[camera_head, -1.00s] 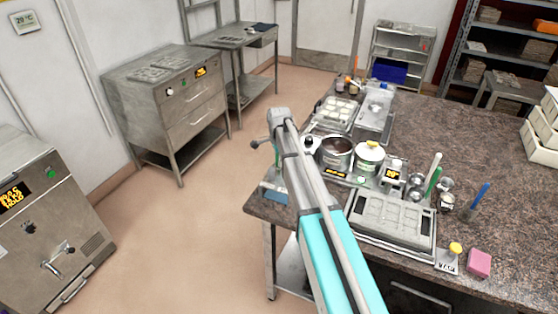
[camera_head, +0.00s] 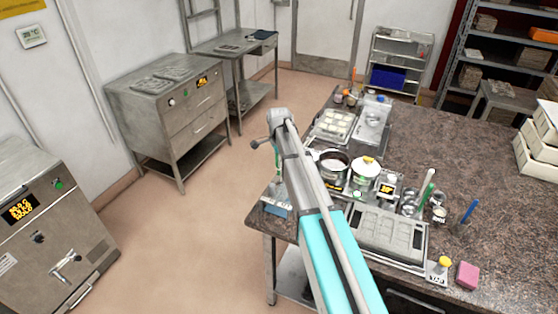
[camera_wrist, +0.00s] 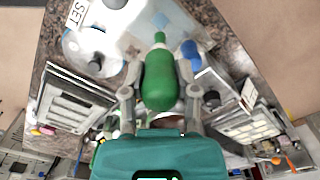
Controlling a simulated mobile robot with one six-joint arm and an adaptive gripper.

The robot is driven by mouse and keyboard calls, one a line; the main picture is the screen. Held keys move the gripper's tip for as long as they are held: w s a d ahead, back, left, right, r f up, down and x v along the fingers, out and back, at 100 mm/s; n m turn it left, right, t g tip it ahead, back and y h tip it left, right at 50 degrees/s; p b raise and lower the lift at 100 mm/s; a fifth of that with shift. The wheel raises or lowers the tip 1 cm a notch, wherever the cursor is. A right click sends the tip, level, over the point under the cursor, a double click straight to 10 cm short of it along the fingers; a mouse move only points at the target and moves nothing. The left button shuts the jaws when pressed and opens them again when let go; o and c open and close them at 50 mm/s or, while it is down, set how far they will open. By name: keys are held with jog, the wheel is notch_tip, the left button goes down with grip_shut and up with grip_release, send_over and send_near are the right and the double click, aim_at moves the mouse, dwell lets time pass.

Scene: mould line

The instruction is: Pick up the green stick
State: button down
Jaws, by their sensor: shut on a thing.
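My gripper (camera_wrist: 159,94) is shut on a green stick (camera_wrist: 158,78) in the wrist view. The stick is thick between the fingers and narrow at its far end. In the head view my gripper (camera_head: 266,144) is at the arm's far end, above the worktable's left edge, with a bit of green below it. Another green stick (camera_head: 427,193) stands among the small cups on the worktable, beside a white stick (camera_head: 428,176).
The worktable (camera_head: 470,150) holds a tray mould (camera_head: 385,232), two pots, a blue stick (camera_head: 469,210) and a pink block (camera_head: 467,275). Open floor (camera_head: 190,235) is to the left.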

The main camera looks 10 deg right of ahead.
jog(key=shift+r, duration=0.15)
dwell(0.6)
jog(key=shift+r+n+p, duration=0.75)
jog(key=shift+n+p, duration=0.05)
jog(key=shift+p, duration=0.05)
jog(key=shift+r+n+p, duration=0.65)
jog(key=shift+r+n, duration=0.05)
jog(key=shift+n, duration=0.3)
jog(key=shift+d, duration=0.2)
jog(key=shift+d+f, duration=0.1)
jog(key=shift+d, duration=0.3)
jog(key=shift+w, duration=0.15)
